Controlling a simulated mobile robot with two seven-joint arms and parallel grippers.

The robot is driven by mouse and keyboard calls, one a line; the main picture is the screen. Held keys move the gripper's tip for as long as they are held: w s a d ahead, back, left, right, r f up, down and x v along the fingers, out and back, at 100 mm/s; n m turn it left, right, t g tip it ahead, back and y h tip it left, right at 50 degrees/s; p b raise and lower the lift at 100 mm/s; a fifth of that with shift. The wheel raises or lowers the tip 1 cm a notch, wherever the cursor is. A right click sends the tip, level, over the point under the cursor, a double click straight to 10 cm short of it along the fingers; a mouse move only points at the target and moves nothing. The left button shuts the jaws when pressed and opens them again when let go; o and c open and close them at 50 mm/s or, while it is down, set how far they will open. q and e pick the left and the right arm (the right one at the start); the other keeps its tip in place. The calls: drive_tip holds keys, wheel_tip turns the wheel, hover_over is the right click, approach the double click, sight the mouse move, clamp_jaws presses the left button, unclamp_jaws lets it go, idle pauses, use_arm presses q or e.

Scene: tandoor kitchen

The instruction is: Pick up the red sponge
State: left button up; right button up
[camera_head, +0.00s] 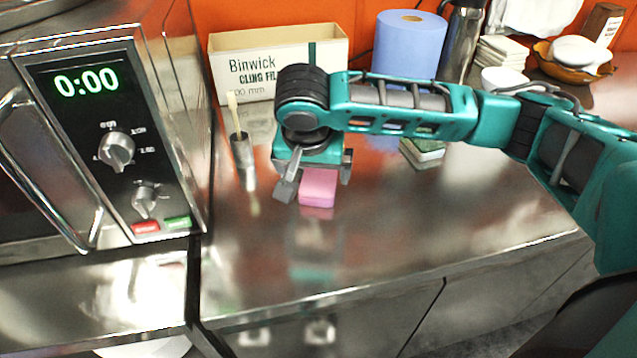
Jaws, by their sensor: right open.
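A pink block that looks like the sponge (318,188) lies on the steel counter, left of the middle of the head view. No plainly red sponge shows. My right gripper (316,178) points down over the pink sponge and is open. One finger shows to the left of the sponge and the other at its upper right. The gripper body hides the sponge's far end, and I cannot tell whether the fingers touch it. My left gripper is not in view.
A small metal pot with a brush (242,155) stands left of the gripper. Behind are a cling film box (240,65) and a blue paper roll (409,45). A microwave (100,130) stands at left. A green-and-white block (424,152) lies beyond my arm. The front counter is clear.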

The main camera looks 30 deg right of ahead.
sight(319, 180)
drive_tip(key=x, duration=0.6)
drive_tip(key=shift+w+d+b, duration=0.35)
drive_tip(key=shift+w+d, duration=0.1)
drive_tip(key=c, duration=1.1)
drive_tip(key=shift+r, duration=0.1)
drive_tip(key=shift+c, duration=0.3)
